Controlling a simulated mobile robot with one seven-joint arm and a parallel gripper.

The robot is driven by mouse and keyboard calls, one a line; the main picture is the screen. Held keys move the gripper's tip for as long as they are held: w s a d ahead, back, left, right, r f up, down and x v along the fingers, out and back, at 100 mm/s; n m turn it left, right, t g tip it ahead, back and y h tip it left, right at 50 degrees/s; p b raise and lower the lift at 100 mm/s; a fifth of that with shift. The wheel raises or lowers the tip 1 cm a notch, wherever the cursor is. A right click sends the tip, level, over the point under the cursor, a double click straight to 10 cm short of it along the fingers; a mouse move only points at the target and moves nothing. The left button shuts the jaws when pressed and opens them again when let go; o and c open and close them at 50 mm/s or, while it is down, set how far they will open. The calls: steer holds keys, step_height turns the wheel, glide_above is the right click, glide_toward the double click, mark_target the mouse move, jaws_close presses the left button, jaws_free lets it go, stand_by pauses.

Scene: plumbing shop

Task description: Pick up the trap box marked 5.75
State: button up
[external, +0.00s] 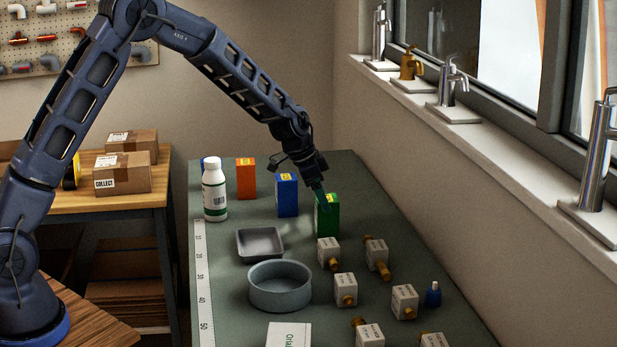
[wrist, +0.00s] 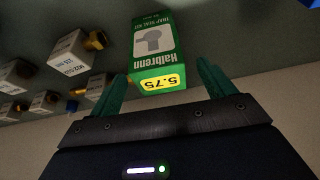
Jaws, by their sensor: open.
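The trap box marked 5.75 is a green and white carton (external: 327,217) standing upright on the bench, with a yellow price label on top. In the wrist view the box (wrist: 154,48) shows upside down, with "5.75" readable on its label. My gripper (external: 319,190) is at the top of this box in the external view. In the wrist view my gripper (wrist: 160,74) is open, with one finger to each side of the box's near end. I cannot tell whether a finger touches it.
A blue box (external: 287,196) and an orange box (external: 246,178) stand left of the green one. A white bottle (external: 214,190), grey tray (external: 260,244) and round dish (external: 280,288) are nearby. Several white valve boxes (external: 345,289) stand in front. The wall is at right.

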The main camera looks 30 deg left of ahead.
mark_target(327, 217)
steer(key=x, duration=0.4)
steer(key=shift+f, duration=0.15)
steer(key=c, duration=1.2)
